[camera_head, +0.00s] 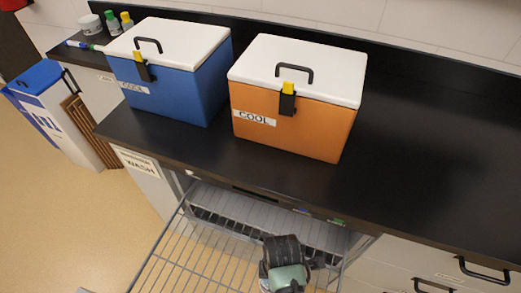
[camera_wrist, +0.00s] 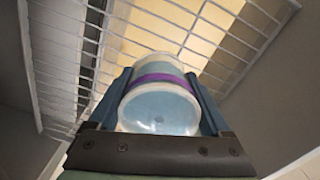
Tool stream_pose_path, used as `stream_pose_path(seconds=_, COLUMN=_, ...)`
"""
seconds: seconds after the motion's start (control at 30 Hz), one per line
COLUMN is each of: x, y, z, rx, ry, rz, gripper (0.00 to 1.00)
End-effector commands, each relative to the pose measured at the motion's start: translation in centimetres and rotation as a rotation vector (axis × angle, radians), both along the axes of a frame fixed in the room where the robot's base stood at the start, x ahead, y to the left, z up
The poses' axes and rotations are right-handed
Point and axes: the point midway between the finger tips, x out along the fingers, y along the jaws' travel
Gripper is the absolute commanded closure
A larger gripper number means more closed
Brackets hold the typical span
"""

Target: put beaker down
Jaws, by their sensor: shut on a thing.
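The beaker (camera_wrist: 160,97) is a translucent round vessel with a purple band and pale blue contents or wall. In the wrist view it sits between the two fingers of my gripper (camera_wrist: 165,100), which is shut on it. A wire rack shelf (camera_wrist: 60,50) shows beyond the beaker. In the head view my gripper (camera_head: 287,272) is at the bottom centre, in front of the counter and over the open wire rack (camera_head: 190,265). The beaker cannot be made out there. Whether the beaker touches the rack cannot be told.
A blue cool box (camera_head: 180,95) and an orange cool box (camera_head: 290,125) with white lids stand on the black counter (camera_head: 430,150). Small bottles (camera_head: 120,22) and a white tub (camera_head: 91,24) stand at the back left. The counter's right side is clear. A blue-lidded bin (camera_head: 50,105) stands on the floor.

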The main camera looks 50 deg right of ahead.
Motion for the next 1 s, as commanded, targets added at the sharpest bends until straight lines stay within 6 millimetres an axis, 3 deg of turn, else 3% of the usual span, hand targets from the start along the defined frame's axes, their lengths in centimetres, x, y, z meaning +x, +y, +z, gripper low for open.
stream_pose_path(seconds=0.2, x=-0.1, y=0.1, z=-3.9, rx=0.002, ry=0.003, rz=-0.001, gripper=0.80)
stream_pose_path(seconds=0.6, x=0.0, y=0.1, z=-8.9, rx=0.002, ry=0.003, rz=-0.001, gripper=0.80)
stream_pose_path(seconds=1.0, x=0.0, y=0.1, z=-9.8, rx=0.001, ry=0.001, rz=0.000, gripper=0.80)
